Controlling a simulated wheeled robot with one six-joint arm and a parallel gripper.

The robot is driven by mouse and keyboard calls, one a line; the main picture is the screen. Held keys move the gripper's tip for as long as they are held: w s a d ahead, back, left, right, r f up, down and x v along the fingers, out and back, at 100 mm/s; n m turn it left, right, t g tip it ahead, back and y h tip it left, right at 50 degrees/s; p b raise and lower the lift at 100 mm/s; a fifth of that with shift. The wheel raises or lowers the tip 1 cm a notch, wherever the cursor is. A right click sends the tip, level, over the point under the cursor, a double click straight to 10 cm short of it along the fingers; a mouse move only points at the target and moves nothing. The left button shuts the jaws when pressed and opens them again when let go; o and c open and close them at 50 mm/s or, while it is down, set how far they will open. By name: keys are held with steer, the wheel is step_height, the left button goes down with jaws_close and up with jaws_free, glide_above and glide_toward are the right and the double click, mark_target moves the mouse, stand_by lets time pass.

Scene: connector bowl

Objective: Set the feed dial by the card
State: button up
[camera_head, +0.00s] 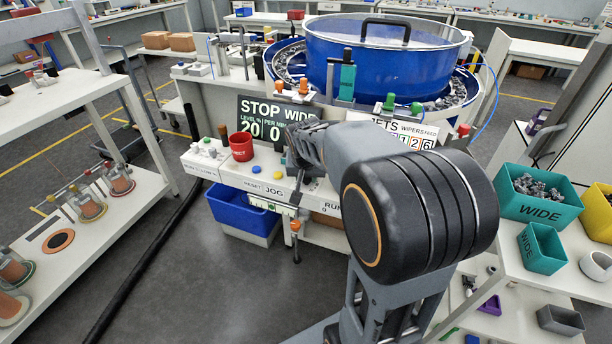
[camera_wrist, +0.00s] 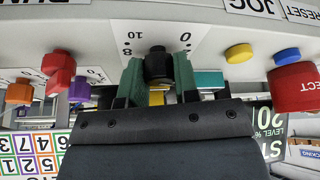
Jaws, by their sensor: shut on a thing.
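The feed dial is a black knob (camera_wrist: 158,66) on a white scale plate (camera_wrist: 140,38) on the machine's front panel, with 0, 8 and 10 readable in the wrist view, upside down. My gripper (camera_wrist: 158,80) has its green fingers on either side of the knob, shut on it. The knob's pointer cannot be made out. A white card (camera_head: 392,128) reading JETS, WIPERS, FEED stands on the machine, partly behind my arm. Its coloured number grid (camera_wrist: 38,150) shows upside down at lower left in the wrist view.
A dark display (camera_head: 262,118) reads STOP, WIDE, 20 and 0. A red cup-like piece (camera_head: 241,147) stands near it. Yellow (camera_wrist: 239,53) and blue (camera_wrist: 287,57) buttons sit beside the dial. A blue bowl (camera_head: 350,60) is behind; teal bins (camera_head: 540,205) stand right.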

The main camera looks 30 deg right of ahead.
steer(key=m+g+h+b, duration=0.1)
steer(key=m, duration=0.2)
steer(key=m+b, duration=0.2)
steer(key=m, duration=0.1)
steer(key=shift+f+m+g+h, duration=0.1)
steer(key=shift+m+g+h, duration=0.2)
steer(key=shift+g+h, duration=0.1)
steer(key=m+g, duration=0.2)
steer(key=m, duration=0.3)
steer(key=shift+m+b, duration=0.35)
steer(key=shift+m, duration=0.05)
steer(key=shift+h, duration=0.3)
steer(key=o, duration=0.9)
steer(key=p+v, duration=0.1)
steer(key=v, duration=0.6)
steer(key=p+v, duration=0.1)
steer(key=v, duration=0.6)
steer(key=shift+w+d+p, duration=0.1)
steer(key=shift+w+p, duration=0.1)
steer(key=shift+p, duration=0.2)
